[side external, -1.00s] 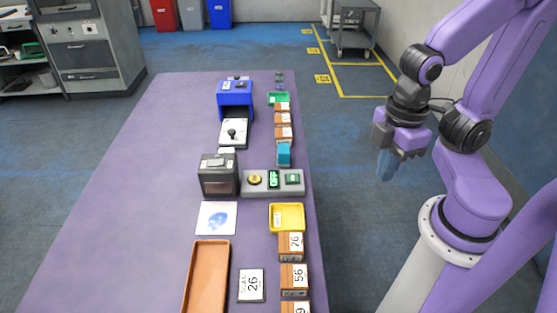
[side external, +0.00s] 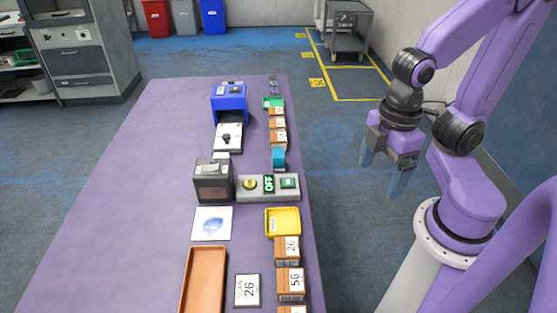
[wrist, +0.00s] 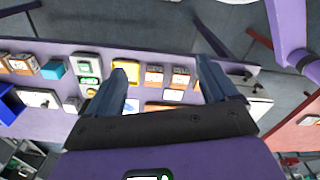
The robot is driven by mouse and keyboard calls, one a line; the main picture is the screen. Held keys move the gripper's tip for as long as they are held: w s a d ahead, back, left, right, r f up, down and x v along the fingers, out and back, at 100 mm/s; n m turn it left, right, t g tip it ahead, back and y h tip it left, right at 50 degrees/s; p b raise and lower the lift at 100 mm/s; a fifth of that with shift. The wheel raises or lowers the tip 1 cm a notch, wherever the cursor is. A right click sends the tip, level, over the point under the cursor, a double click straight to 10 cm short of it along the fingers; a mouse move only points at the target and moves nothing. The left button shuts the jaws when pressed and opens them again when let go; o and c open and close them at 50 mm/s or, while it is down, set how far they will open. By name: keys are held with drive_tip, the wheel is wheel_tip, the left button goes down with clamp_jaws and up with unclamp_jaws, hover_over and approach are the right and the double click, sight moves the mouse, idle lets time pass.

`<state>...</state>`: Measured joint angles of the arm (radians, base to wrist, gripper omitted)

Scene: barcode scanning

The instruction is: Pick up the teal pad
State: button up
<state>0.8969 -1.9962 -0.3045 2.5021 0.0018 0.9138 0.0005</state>
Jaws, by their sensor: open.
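The teal pad (side external: 278,159) looks like a small teal block near the right edge of the purple table, between the wooden blocks and the grey switch panel. It also shows at the left of the wrist view (wrist: 54,68). My gripper (side external: 383,174) is open and empty, with fingers pointing down, off the table's right side and well apart from the pad. In the wrist view its two fingers (wrist: 163,72) are spread, with the yellow tray and wooden blocks seen between and beyond them.
The grey panel (side external: 246,194) reads OFF. A dark scanner box (side external: 213,186) stands beside it. A yellow tray (side external: 283,234), wooden blocks (side external: 289,281), an orange tray (side external: 188,290) and a blue machine (side external: 229,105) stand on the table (side external: 115,200). The table's left side is clear.

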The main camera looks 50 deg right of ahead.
drive_tip(key=w+a+m, duration=0.1)
drive_tip(key=w+a, duration=0.2)
drive_tip(key=w, duration=0.7)
drive_tip(key=m, duration=0.3)
hover_over(278, 153)
wheel_tip(278, 153, down, 5)
wheel_tip(278, 153, down, 17)
drive_tip(key=shift+d+r, duration=0.1)
drive_tip(key=shift+c, duration=0.3)
drive_tip(key=c, duration=1)
